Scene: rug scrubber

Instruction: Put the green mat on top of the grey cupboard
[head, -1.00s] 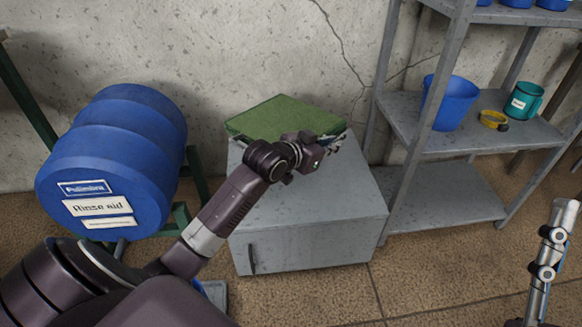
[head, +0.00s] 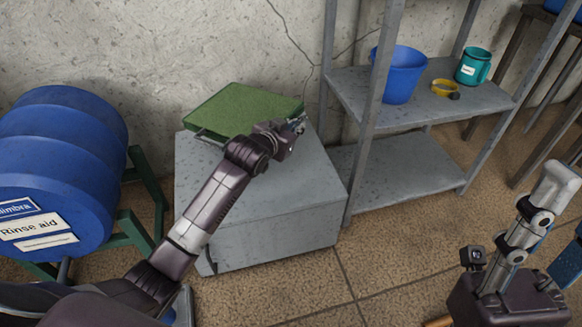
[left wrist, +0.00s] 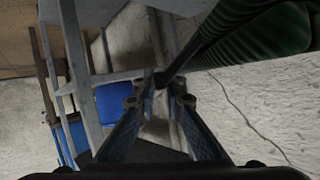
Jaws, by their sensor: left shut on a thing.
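The green mat (head: 243,110) lies flat over the back part of the grey cupboard's top (head: 275,185). I cannot tell whether it rests fully on the top or sits slightly above it. My left gripper (head: 299,124) is at the mat's right front corner, shut on its edge. In the left wrist view the fingertips (left wrist: 164,82) meet at a dark strip of the mat's edge, and the green ribbed mat (left wrist: 265,35) fills the upper right. My right arm shows at the lower right in the head view; its fingertips are hidden.
A blue barrel (head: 60,165) on a green stand is left of the cupboard. A grey metal shelf (head: 400,160) stands close on its right, holding a blue bucket (head: 398,75), a teal mug (head: 472,66) and a yellow ring-shaped item (head: 444,87). A cracked wall is behind.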

